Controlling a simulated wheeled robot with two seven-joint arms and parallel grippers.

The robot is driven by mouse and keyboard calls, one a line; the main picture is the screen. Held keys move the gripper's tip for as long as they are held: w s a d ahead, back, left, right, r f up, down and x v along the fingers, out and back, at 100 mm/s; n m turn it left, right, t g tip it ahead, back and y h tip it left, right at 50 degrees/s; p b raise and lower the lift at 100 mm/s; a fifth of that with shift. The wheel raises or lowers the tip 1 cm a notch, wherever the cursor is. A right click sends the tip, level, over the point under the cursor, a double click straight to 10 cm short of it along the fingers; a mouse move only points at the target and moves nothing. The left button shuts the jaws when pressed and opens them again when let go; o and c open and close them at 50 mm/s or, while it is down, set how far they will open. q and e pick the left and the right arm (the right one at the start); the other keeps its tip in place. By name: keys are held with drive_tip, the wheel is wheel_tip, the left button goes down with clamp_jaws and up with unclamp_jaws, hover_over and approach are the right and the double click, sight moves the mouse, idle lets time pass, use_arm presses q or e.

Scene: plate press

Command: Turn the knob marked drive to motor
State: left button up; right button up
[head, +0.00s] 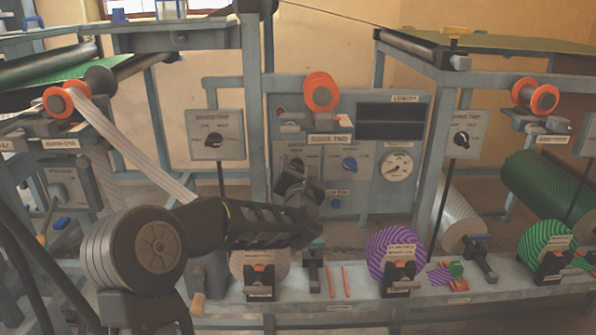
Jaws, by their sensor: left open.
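The grey control panel (384,190) stands behind the bench and carries a black knob (297,164) and a blue knob (349,163). Other black knobs show on a box to the left (212,140) and a box to the right (462,140). The lettering is too small for me to tell which knob is marked drive or where each points. My left gripper (288,180) is open in front of the panel, just below and partly over the panel's black knob. Its fingers are dark, and I cannot tell whether they touch the knob. My right gripper is out of view.
A round dial (397,165) sits at the panel's right. On the bench shelf in front are a purple striped roll (397,245) and a green striped roll (547,243). Orange spools (321,92) hang above. A striped web (135,145) slants down at the left. Posts flank the panel.

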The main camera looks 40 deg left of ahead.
use_arm(q)
clamp_jaws()
idle(0.7)
